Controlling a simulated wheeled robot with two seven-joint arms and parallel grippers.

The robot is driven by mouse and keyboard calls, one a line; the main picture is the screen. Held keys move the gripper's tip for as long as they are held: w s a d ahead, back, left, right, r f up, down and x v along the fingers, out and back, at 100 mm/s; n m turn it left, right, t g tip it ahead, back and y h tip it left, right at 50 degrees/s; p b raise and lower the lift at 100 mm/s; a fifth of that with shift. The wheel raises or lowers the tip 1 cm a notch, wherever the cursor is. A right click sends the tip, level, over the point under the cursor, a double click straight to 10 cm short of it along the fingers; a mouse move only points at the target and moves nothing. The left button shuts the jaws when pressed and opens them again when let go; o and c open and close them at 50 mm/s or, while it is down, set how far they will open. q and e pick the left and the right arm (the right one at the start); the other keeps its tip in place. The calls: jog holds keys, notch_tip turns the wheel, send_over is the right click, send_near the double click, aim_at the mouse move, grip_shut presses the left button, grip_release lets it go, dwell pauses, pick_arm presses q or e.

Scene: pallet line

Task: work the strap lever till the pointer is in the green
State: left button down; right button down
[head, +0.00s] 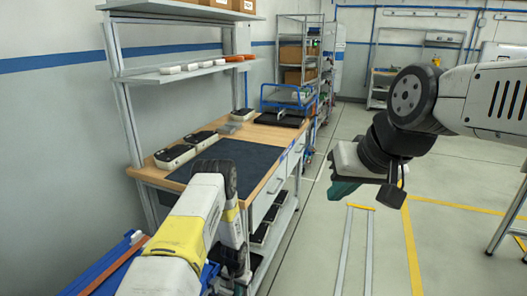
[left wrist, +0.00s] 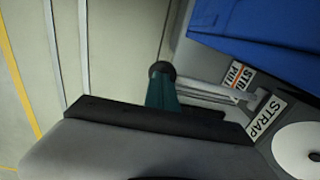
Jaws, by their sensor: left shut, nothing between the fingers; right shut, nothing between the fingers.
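The strap lever (left wrist: 205,90) shows in the left wrist view as a pale metal bar with a dark round knob at its left end. A STRAP label (left wrist: 266,117) and a second, partly hidden label lie beside its right end. A white dial (left wrist: 298,140) is cut off at the lower right corner; no pointer or green band can be made out. My left gripper (left wrist: 162,92) is shut and empty, its teal tip right by the knob; I cannot tell whether they touch. My right gripper (head: 342,190) is shut and empty, up over open floor in the head view.
A workbench (head: 262,133) with a dark mat and several devices stands ahead, shelves above it. A blue surface (left wrist: 280,45) lies beside the lever. Blue and orange parts (head: 108,268) are at the lower left. The floor at right is mostly clear.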

pick_arm(q)
jog(key=shift+f, duration=0.8)
notch_tip(320, 180, up, 9)
jog(key=a, duration=0.1)
jog(key=shift+w, duration=0.2)
dwell(0.7)
